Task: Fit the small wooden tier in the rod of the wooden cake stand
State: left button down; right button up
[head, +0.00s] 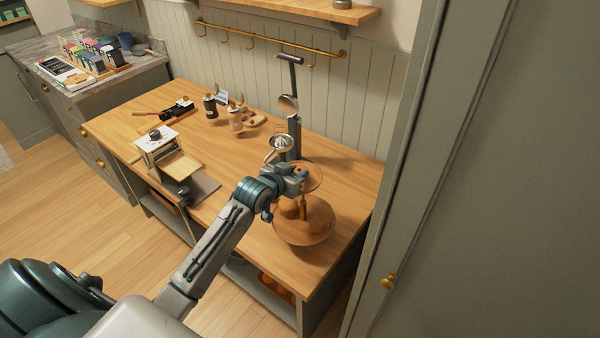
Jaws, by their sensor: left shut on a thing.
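The wooden cake stand (318,232) is at the near right end of the wooden table, with a broad round lower tier. Its rod (303,208) rises from the middle. The small wooden tier (314,180) is a thin round disc above the stand. My left gripper (300,174) comes in from the left and is shut on the near left edge of the small tier. The gripper hides part of the disc. The rod's top is hard to make out, so I cannot tell whether the tier is around the rod or only above it. My right gripper is not in view.
A tall dark lever juicer (294,132) stands just behind the small tier. Bottles, a board and a small wooden rack (157,142) stand further left on the table (235,160). A tall grey cabinet door (470,190) is close on the right.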

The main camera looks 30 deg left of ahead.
pick_arm(q)
jog(key=shift+s+r, duration=0.2)
jog(key=shift+s, duration=0.15)
jog(key=shift+w+a, duration=0.1)
jog(key=shift+w+a+f, duration=0.15)
jog(key=shift+w+a, duration=0.15)
jog(key=shift+w, duration=0.4)
jog(key=shift+w+a+b, duration=0.25)
jog(key=shift+w+b, duration=0.05)
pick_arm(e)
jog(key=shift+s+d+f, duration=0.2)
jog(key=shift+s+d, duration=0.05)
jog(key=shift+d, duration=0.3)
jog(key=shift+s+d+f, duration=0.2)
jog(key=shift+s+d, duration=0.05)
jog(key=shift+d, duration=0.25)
pick_arm(q)
jog(key=shift+f+b, duration=0.4)
jog(key=shift+f, duration=0.15)
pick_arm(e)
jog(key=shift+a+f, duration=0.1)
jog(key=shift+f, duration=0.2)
